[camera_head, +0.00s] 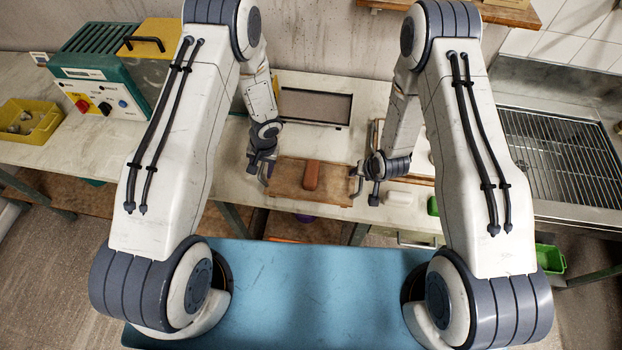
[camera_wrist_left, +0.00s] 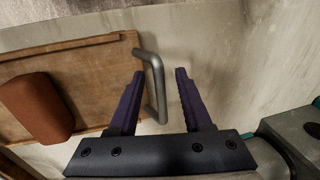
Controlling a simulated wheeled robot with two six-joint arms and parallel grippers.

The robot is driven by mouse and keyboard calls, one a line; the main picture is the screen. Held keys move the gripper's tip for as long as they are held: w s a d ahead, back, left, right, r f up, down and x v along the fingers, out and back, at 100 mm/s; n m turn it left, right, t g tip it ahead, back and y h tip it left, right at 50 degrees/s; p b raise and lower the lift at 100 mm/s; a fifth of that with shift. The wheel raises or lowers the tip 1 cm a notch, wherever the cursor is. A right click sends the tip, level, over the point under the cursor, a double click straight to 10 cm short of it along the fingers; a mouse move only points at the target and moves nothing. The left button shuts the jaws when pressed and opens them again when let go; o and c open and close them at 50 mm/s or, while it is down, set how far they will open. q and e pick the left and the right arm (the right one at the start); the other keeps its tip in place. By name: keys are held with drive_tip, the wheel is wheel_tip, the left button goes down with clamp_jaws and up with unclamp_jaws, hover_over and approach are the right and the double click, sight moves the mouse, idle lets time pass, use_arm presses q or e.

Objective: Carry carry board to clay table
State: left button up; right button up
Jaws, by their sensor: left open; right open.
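The carry board (camera_head: 285,178) is a brown wooden board with a metal handle at each end, lying at the front edge of the pale worktop. A reddish-brown clay block (camera_head: 311,175) lies on it. My left gripper (camera_head: 262,172) is at the board's left handle. In the left wrist view the open fingers of my left gripper (camera_wrist_left: 156,92) stand on either side of the grey handle (camera_wrist_left: 153,85), with gaps visible. The board (camera_wrist_left: 85,75) and block (camera_wrist_left: 36,107) show there too. My right gripper (camera_head: 362,180) is open by the right handle; its fingers are small in view.
A dark-framed tray (camera_head: 315,106) lies behind the board. A green and yellow machine (camera_head: 100,75) and a yellow bin (camera_head: 30,122) stand at left. A sink with a wire rack (camera_head: 555,155) is at right. A white block (camera_head: 399,198) lies near my right gripper. A blue surface (camera_head: 310,290) is in front.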

use_arm(q)
drive_tip(key=shift+c, duration=0.3)
use_arm(e)
drive_tip(key=shift+c, duration=0.3)
use_arm(q)
clamp_jaws()
use_arm(e)
clamp_jaws()
idle(0.4)
